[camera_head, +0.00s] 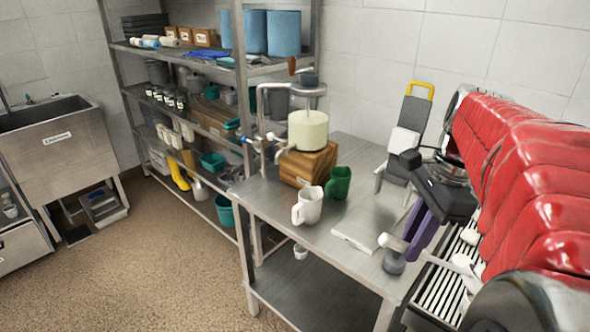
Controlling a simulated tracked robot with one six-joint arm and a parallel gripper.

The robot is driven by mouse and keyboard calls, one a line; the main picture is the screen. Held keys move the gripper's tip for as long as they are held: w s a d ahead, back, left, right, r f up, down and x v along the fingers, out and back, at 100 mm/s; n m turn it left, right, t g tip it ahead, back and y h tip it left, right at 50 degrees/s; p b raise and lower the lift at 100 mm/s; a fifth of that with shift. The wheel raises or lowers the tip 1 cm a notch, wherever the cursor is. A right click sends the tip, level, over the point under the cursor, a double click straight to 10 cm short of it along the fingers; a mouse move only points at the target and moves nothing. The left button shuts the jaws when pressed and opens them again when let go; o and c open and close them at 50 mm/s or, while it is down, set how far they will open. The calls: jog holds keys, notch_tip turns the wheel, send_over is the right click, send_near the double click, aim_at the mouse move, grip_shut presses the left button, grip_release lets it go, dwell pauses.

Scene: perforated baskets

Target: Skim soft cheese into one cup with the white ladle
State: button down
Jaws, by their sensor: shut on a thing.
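My gripper (407,246) is at the right, over the right end of the steel table, with its purple finger pointing down. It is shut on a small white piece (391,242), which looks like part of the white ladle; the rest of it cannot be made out. A cream-coloured round vessel (308,131) sits on a wooden block (309,164) behind the cups. Its contents are hidden, so I cannot see any soft cheese.
A flat white board (357,233) lies on the table (291,226) between the cups and my gripper. A slatted rack (447,289) is at the right. Loaded shelves (183,55) stand at the back left.

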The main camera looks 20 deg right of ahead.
jog(key=s+d+r+t+y, duration=0.1)
jog(key=s+d+r+y, duration=0.1)
jog(key=d+r, duration=0.3)
jog(key=shift+d+r+y, duration=0.4)
jog(key=shift+d+y, duration=0.2)
jog(key=shift+y, duration=0.3)
dwell(0.5)
jog(key=shift+s, duration=0.1)
dwell(1.2)
